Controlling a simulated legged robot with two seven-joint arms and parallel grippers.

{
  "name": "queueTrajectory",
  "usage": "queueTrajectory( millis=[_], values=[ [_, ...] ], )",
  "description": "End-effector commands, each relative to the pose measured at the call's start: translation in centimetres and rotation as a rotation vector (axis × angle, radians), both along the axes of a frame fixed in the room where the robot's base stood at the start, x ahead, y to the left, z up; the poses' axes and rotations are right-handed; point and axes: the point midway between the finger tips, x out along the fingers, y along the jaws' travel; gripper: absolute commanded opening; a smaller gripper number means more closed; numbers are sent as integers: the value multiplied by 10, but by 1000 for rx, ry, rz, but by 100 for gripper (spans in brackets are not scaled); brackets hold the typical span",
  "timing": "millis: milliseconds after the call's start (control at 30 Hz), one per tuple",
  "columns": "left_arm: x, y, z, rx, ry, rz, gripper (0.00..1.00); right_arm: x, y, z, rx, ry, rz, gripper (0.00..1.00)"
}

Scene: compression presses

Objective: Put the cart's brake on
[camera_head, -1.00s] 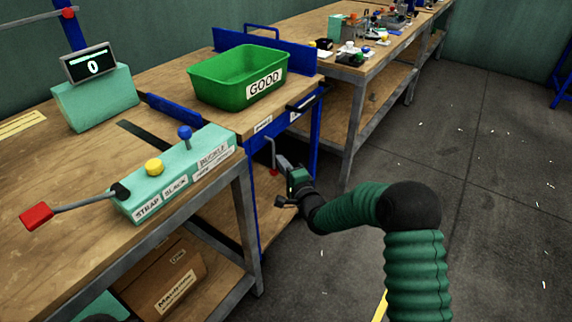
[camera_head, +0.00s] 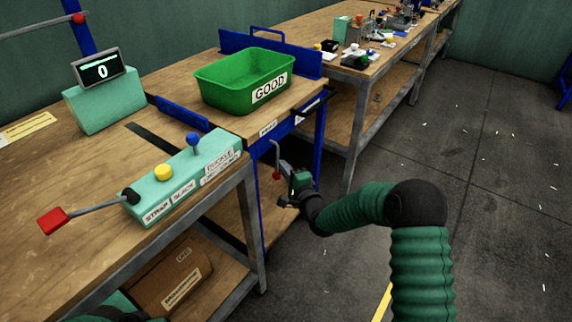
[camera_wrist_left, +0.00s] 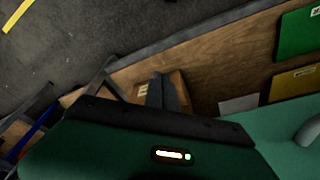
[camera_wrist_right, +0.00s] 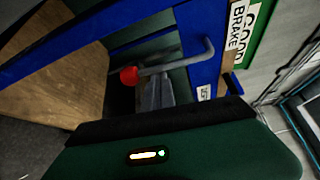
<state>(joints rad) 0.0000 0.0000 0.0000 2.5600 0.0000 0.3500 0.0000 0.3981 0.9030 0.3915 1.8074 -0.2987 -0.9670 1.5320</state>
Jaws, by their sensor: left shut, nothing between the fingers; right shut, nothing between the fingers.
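The cart (camera_head: 254,126) has blue sides, a wooden top and a green GOOD bin (camera_head: 243,83). Its brake lever (camera_head: 276,152) is a bent grey rod hanging down, with a red knob at its lower end. My right gripper (camera_head: 284,166) is shut and empty, close beside the knob. In the right wrist view the red knob (camera_wrist_right: 129,76) is just left of the shut fingertips (camera_wrist_right: 155,80), under the BRAKE label (camera_wrist_right: 237,28); contact cannot be told. My left gripper (camera_wrist_left: 163,88) is shut and empty near the wooden bench; the head view does not show its fingers.
The left workbench (camera_head: 85,190) carries a teal lever box (camera_head: 181,180) with a red-handled lever, and a display reading 0 (camera_head: 102,72). A cardboard box (camera_head: 172,280) sits on its lower shelf. Another bench (camera_head: 372,70) stands behind.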

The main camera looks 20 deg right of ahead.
Motion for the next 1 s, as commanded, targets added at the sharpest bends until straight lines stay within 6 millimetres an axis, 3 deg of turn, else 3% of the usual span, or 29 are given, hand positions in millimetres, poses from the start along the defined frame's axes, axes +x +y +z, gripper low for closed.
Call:
queueTrajectory(
  millis=[600,1000],
  values=[
    [0,0,111,0,0,0,0,-23,30,22,402,310,1,0],
    [0,0,153,0,0,0,0,-33,44,32,648,501,1,0]
  ],
)
